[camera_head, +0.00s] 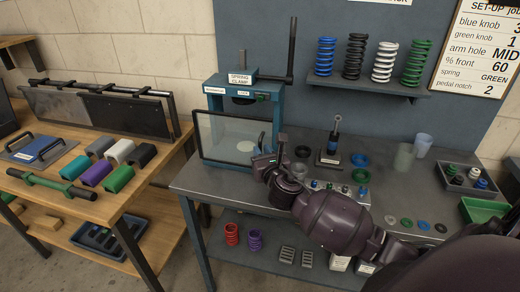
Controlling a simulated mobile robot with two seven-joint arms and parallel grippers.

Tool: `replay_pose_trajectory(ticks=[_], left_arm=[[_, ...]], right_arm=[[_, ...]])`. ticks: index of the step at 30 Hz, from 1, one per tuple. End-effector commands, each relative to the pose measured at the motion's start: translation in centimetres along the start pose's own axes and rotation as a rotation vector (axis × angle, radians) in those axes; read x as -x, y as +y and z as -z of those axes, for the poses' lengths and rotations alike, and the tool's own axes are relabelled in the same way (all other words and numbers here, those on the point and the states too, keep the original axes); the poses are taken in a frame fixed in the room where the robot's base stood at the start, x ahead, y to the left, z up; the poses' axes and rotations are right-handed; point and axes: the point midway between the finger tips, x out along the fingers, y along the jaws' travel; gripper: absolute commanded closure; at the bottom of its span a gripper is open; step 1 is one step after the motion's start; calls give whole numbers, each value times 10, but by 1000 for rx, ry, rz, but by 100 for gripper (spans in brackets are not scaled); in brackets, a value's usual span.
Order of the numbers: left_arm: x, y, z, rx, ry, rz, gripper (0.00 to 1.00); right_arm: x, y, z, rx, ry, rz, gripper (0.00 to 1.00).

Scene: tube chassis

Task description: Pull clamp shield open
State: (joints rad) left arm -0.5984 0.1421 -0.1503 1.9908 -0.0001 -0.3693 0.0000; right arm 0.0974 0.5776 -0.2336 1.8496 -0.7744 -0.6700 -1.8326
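The spring clamp (241,79) is a blue frame with a dark lever, standing at the back left of the grey workbench. Its shield (220,136) is a clear panel with a dark frame, across the clamp's lower front. A round pale disc shows through the panel. My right arm reaches in from the lower right. My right gripper (266,160) is at the shield's right edge, near its lower corner. The fingers are small and dark, and partly hidden by my wrist. I cannot tell whether they touch or grip the frame. My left gripper is not in view.
A post tool (332,143) stands close right of my wrist. Rings, cups and a parts tray (466,181) lie farther right. Coloured springs (383,62) stand on the wall shelf above. A wooden table (57,207) with coloured blocks is at left, across a gap.

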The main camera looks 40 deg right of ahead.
Motion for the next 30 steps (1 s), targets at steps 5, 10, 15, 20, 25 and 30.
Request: replay_pose_trajectory(ticks=[5,10,15,20,25,30], left_arm=[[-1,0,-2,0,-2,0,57],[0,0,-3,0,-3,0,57],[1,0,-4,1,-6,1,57],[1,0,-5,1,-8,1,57],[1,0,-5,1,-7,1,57],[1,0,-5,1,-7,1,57]], right_arm=[[-16,0,0,-1,-1,0,78],[-21,0,0,-1,1,0,78],[-21,0,0,-1,1,0,78],[-21,0,0,-2,1,0,95],[-21,0,0,-2,1,0,100],[-21,1,0,-2,1,1,100]])
